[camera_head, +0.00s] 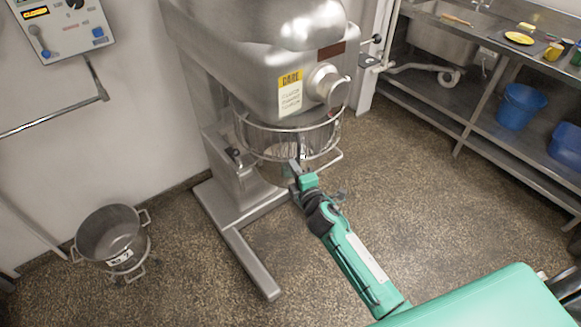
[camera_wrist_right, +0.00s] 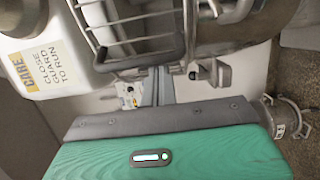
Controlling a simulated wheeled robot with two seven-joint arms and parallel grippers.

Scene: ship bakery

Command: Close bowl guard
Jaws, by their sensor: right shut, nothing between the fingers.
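The bowl guard (camera_head: 287,140) is a curved wire cage under the head of a large steel mixer (camera_head: 235,75). Its bars also show in the wrist view (camera_wrist_right: 130,28), with a dark bar bent along their lower edge. My right gripper (camera_head: 295,170) is just below the front of the guard, with its jaws shut and empty. In the wrist view its fingers (camera_wrist_right: 154,88) reach close under the dark bar; I cannot tell whether they touch it. My left gripper is not in view.
A steel bowl (camera_head: 108,235) on a wheeled dolly stands on the floor at left. The mixer's foot (camera_head: 250,262) extends along the floor. A steel sink bench (camera_head: 480,65) with a blue bucket (camera_head: 520,105) below stands at right. The floor between is clear.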

